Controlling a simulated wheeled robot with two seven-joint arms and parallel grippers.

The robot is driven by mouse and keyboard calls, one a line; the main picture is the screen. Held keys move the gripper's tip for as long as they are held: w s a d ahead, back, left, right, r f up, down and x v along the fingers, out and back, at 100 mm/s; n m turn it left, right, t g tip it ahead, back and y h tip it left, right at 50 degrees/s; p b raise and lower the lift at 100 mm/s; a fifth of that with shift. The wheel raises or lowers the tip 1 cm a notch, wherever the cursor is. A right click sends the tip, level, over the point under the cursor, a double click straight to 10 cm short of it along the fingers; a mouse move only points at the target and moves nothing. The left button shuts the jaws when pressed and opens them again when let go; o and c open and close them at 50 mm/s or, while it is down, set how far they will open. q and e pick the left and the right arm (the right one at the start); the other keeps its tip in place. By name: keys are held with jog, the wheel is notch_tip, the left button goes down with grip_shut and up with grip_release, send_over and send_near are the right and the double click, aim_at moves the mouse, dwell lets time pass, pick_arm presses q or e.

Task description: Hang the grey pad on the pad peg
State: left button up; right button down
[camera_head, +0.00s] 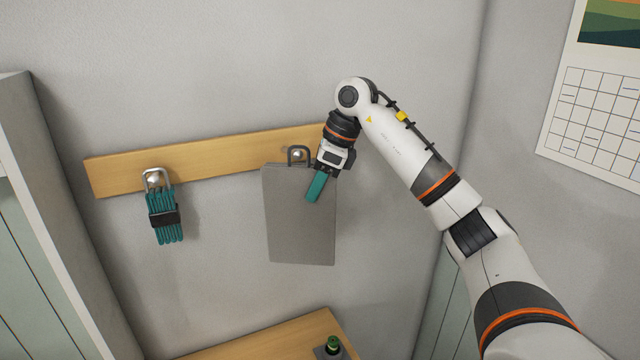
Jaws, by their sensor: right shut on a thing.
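The grey pad (298,225) is a flat rectangle held upright against the wall below the wooden rail. Its dark loop (298,148) stands up from its top edge. The pad peg (297,155), a small metal knob on the rail, shows inside the loop's outline. I cannot tell whether the loop bears on the peg or is only in front of it. My right gripper (316,188), with a teal finger showing, is shut on the pad at its upper right part. The pad's top right corner is hidden behind the gripper. My left gripper is not in view.
The wooden rail (225,154) runs along the wall. A teal strap bundle (165,215) hangs from a peg at its left. A table (270,338) with a dark green-topped item (332,345) is below. A shelf side stands left; a calendar (598,115) hangs right.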

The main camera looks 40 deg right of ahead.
jog(key=shift+w+d+p, duration=0.25)
jog(key=shift+w+p, duration=0.25)
jog(key=shift+w, duration=0.4)
jog(key=shift+w+d+p, duration=0.2)
jog(key=shift+w+p, duration=0.3)
jog(key=shift+w, duration=0.35)
jog(key=shift+f, duration=0.15)
jog(key=shift+w+d+f, duration=0.1)
jog(key=shift+w+f, duration=0.05)
jog(key=shift+f, duration=0.25)
